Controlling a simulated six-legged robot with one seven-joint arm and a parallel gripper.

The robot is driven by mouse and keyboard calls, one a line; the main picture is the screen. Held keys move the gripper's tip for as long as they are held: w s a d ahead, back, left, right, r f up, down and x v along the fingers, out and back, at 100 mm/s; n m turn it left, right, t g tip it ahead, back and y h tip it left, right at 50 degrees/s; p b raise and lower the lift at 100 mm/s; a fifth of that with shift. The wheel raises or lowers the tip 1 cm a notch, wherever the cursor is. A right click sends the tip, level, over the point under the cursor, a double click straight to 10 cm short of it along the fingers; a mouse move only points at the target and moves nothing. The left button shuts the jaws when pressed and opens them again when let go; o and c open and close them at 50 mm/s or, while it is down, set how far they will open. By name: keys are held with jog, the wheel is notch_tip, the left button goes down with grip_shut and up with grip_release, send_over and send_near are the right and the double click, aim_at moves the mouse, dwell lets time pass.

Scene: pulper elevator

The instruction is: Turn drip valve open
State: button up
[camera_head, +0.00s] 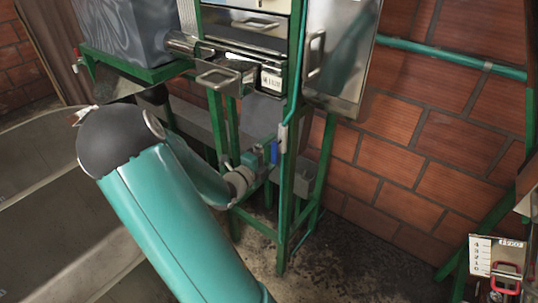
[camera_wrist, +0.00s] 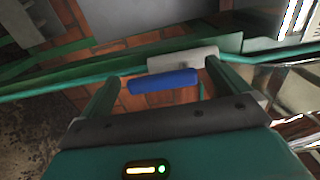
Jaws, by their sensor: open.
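The drip valve has a blue lever handle (camera_wrist: 163,81) and a pale grey body (camera_wrist: 184,60) on a thin teal pipe. In the wrist view the handle lies nearly crosswise between the two fingers of my gripper (camera_wrist: 161,72). The fingers are wide apart, one near each end of the handle, and do not clamp it. In the head view the blue handle (camera_head: 274,152) is small, beside the green frame leg. My gripper (camera_head: 262,155) is just left of it there, partly hidden by my arm. Contact between fingers and handle cannot be told.
A green steel frame (camera_head: 287,200) stands close around the valve. A metal machine with drawer handles (camera_head: 219,77) is above. A brick wall (camera_head: 420,150) is behind, and a large grey basin (camera_head: 60,215) is at left. A panel with a red handle (camera_head: 507,268) is at lower right.

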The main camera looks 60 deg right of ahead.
jog(key=w+a, duration=0.2)
jog(key=a, duration=1.1)
jog(key=shift+a, duration=0.25)
jog(key=s+a+r+m+y, duration=0.2)
jog(key=a+m+y, duration=0.95)
jog(key=m, duration=0.85)
jog(key=a+r+m+t+y, duration=0.2)
jog(key=a+r+m, duration=0.2)
jog(key=a, duration=0.3)
jog(key=a+r+m+t+y, duration=0.2)
jog(key=a+r+m+t, duration=0.1)
jog(key=a, duration=0.4)
jog(key=w+a+r+m+t+y, duration=0.1)
jog(key=a+r+m+t+y, duration=0.1)
jog(key=a+r+m, duration=0.3)
jog(key=shift+a+m+t, duration=0.7)
jog(key=shift+a+m, duration=0.5)
jog(key=shift+a, duration=0.05)
